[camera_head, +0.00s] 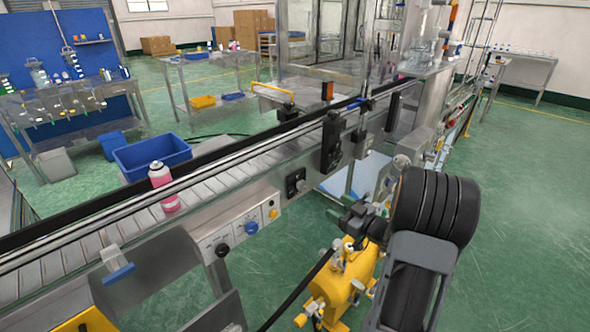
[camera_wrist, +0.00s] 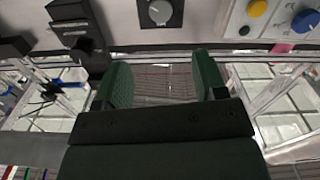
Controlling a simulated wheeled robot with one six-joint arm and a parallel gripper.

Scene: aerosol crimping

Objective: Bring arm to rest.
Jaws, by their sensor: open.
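My gripper (camera_wrist: 161,80) is open in the wrist view. Its two green-padded fingers stand apart with nothing between them. Beyond the fingers are a pale grating-like surface and the machine's control panel, with a grey knob (camera_wrist: 160,12), a yellow button (camera_wrist: 257,8) and a blue knob (camera_wrist: 305,20). In the head view, my dark arm is at the right, folded in front of the conveyor's near side. I cannot make out the fingertips clearly there.
A pink and white aerosol can (camera_head: 163,187) stands upright on the conveyor (camera_head: 120,232). A yellow machine part (camera_head: 347,287) is close below my arm. A blue bin (camera_head: 151,155) stands behind the conveyor. Green floor (camera_head: 520,220) is clear at the right.

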